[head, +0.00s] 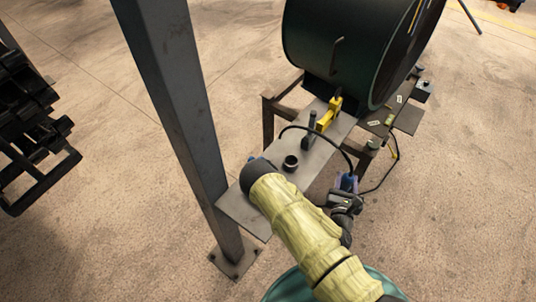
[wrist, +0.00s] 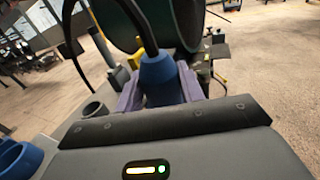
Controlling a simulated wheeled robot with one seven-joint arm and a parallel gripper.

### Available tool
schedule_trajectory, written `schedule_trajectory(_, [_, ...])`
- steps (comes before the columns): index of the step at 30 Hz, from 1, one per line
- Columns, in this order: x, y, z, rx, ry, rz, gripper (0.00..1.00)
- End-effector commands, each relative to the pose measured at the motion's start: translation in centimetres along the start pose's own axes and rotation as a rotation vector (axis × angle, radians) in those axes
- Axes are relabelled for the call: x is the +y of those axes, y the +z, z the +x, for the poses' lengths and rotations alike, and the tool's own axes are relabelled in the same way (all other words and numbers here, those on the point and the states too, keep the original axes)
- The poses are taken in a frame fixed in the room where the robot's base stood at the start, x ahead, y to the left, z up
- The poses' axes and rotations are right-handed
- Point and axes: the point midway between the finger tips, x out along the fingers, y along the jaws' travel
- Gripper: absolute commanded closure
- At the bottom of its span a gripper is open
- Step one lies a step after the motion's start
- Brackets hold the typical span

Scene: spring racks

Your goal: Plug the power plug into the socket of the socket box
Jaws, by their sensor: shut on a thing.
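My gripper (head: 346,184) is at the right side of the grey metal plate, beyond its edge in the head view. In the wrist view its two purple fingers (wrist: 160,92) are shut on a blue power plug (wrist: 162,74). A black cable (wrist: 70,22) runs from the plug and arcs up to the left. The plug's front end is hidden by my gripper. A blue round rim (wrist: 18,158), perhaps the socket of the socket box, shows at the lower left of the wrist view. In the head view only a blue sliver (head: 254,159) shows behind my arm.
The grey plate (head: 240,212) carries a short dark open cylinder (head: 290,163) and a yellow clamp (head: 328,116). A big dark green drum (head: 340,50) stands behind. A steel post (head: 180,110) rises close at the left. Floor to the right is open.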

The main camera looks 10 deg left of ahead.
Motion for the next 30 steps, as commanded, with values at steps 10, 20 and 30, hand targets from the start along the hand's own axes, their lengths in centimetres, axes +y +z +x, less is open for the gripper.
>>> schedule_trajectory(10, [7.6,3.6,2.0,-0.009,-0.121,0.011,1.0])
schedule_trajectory(20, [16.6,7.0,0.9,-0.013,-0.306,0.018,1.0])
schedule_trajectory(30, [25.8,9.5,-3.9,-0.016,-0.408,0.004,1.0])
